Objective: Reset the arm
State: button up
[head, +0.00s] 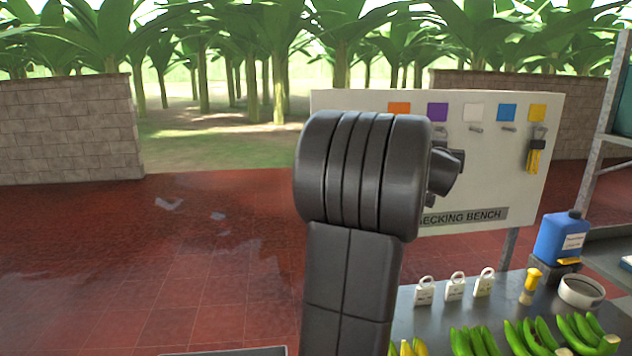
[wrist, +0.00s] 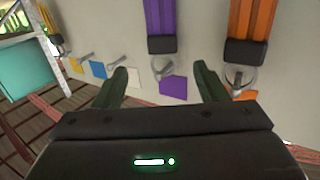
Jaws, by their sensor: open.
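My gripper (wrist: 163,86) shows in the wrist view with its two dark fingers spread wide and nothing between them. Beyond the fingers is the pale board, with a purple square (wrist: 173,88) in line with the gap. A purple strap bundle (wrist: 160,18) with a black clasp hangs by a ring just beyond, apart from the fingers. An orange bundle (wrist: 254,18) hangs to its right. The wrist picture looks upside down. In the head view my arm covers part of the board, and the fingertips are hidden.
The board (head: 540,190) carries coloured squares and hooks; a yellow bundle (head: 535,155) hangs at its right. The bench (head: 430,315) holds green bananas (head: 475,342), several white tags (head: 454,287), a blue jug (head: 560,238) and a bowl (head: 581,291). Red tiled floor (head: 190,260) at left is clear.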

jog(key=r+p+x, duration=0.1)
jog(key=p+x, duration=0.2)
jog(key=x, duration=0.5)
jog(key=s+d+b, duration=0.1)
jog(key=s+b, duration=0.7)
jog(key=b, duration=0.4)
jog(key=shift+s+r, duration=0.3)
jog(key=shift+r, duration=0.1)
